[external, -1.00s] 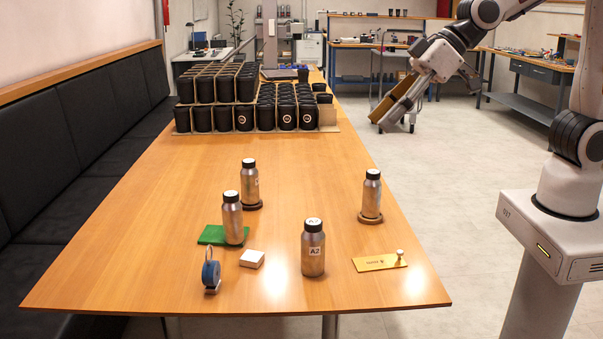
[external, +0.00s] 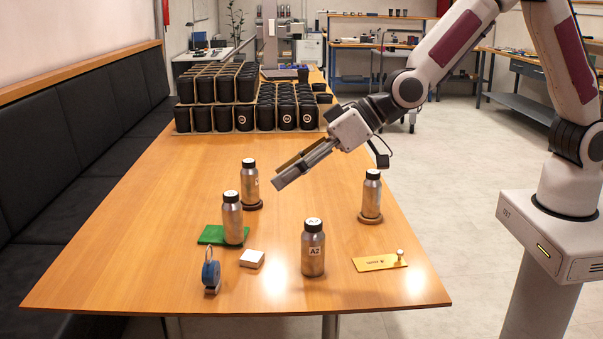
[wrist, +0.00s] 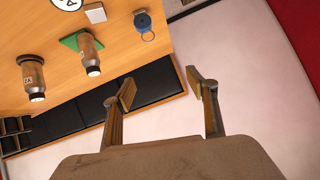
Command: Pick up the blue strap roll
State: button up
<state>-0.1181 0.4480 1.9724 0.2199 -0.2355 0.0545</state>
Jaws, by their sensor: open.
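The blue strap roll (external: 211,274) stands on the table at the front left, with a thin ring loop above it. It also shows in the wrist view (wrist: 143,20) at the top, beyond my fingers. My gripper (external: 279,184) is in the air over the table, to the right of and farther back than the roll, pointing down to the left. In the wrist view its two fingers (wrist: 161,92) are spread apart with nothing between them. The gripper is well apart from the roll.
A white block (external: 252,259) lies right of the roll. A bottle (external: 233,220) stands on a green mat (external: 211,235). Bottle A2 (external: 313,250), two bottles on round bases (external: 251,185) (external: 371,195), and a yellow plate (external: 372,263) are nearby. Racks of black cups (external: 250,115) fill the back.

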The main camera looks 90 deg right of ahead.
jog(key=w+f+t, duration=0.1)
jog(key=w+f, duration=0.6)
jog(key=f, duration=0.3)
jog(key=m+t+h, duration=0.1)
jog(key=h, duration=0.1)
send_near(221, 269)
jog(key=w, duration=0.2)
jog(key=shift+w+a, duration=0.15)
jog(key=shift+w, duration=0.1)
jog(key=shift+w+f+t, duration=0.1)
jog(key=shift+f+t, duration=0.2)
jog(key=shift+f, duration=0.5)
jog(key=shift+w+f, duration=0.1)
jog(key=shift+w, duration=0.05)
jog(key=shift+x, duration=1.15)
jog(key=shift+w, duration=0.1)
jog(key=shift+d+x, duration=0.1)
jog(key=shift+x, duration=1.15)
jog(key=shift+d+x, duration=0.15)
jog(key=shift+x, duration=1.1)
